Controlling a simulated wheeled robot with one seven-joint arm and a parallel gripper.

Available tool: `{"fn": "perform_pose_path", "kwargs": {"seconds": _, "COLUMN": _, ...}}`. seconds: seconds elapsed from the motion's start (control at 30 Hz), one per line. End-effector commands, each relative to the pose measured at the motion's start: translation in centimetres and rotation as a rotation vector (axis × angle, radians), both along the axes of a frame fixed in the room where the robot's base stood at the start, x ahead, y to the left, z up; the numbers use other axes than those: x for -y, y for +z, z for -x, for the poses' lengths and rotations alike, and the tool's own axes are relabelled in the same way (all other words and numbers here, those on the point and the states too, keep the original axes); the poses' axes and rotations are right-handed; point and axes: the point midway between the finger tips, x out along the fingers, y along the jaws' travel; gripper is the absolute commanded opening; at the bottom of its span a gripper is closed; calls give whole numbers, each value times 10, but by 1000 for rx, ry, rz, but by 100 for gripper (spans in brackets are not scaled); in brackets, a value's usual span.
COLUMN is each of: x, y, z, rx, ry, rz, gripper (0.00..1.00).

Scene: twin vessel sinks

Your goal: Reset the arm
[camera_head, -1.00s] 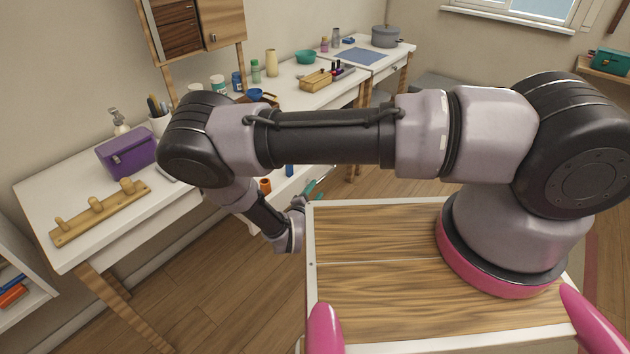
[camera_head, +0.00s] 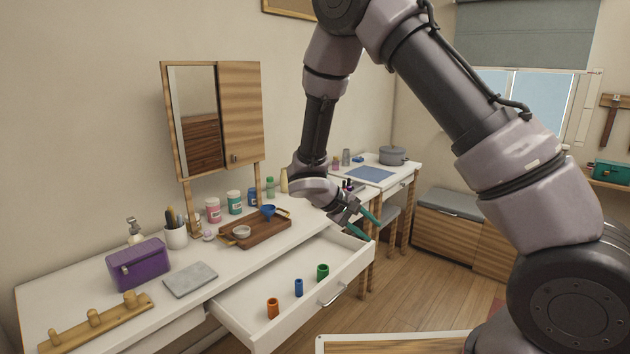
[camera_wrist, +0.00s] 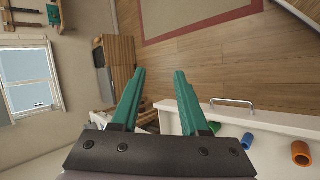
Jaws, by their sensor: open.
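My gripper (camera_head: 366,224) has teal fingers and is open and empty. In the head view it hangs near the far end of the pulled-out white drawer (camera_head: 252,323), by the drawer's right corner. In the wrist view the two fingers (camera_wrist: 157,100) are spread apart with nothing between them. The drawer front with its handle (camera_wrist: 232,102) lies to their right there.
The white tabletop holds a purple box (camera_head: 138,263), a peg rack (camera_head: 95,322), a grey slab (camera_head: 190,279) and a wooden tray (camera_head: 240,237) with a blue funnel-like item. A mirror cabinet (camera_head: 212,118) stands behind. Open floor (camera_head: 425,275) lies right of the drawer.

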Motion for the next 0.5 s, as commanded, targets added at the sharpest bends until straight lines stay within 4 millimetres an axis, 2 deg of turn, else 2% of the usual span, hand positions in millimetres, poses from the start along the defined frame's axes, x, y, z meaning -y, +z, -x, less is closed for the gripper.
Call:
{"fn": "perform_pose_path", "kwargs": {"seconds": 0.03, "x": 10, "y": 22, "z": 2, "rx": 7, "ry": -58, "rz": -63, "gripper": 45}}
{"fn": "perform_pose_path", "kwargs": {"seconds": 0.1, "x": 23, "y": 47, "z": 9, "rx": 10, "ry": -130, "rz": -145, "gripper": 45}}
{"fn": "perform_pose_path", "kwargs": {"seconds": 0.27, "x": 48, "y": 103, "z": 28, "rx": 34, "ry": -277, "rz": -338, "gripper": 45}}
{"fn": "perform_pose_path", "kwargs": {"seconds": 0.5, "x": 80, "y": 179, "z": 67, "rx": 118, "ry": -438, "rz": -631, "gripper": 45}}
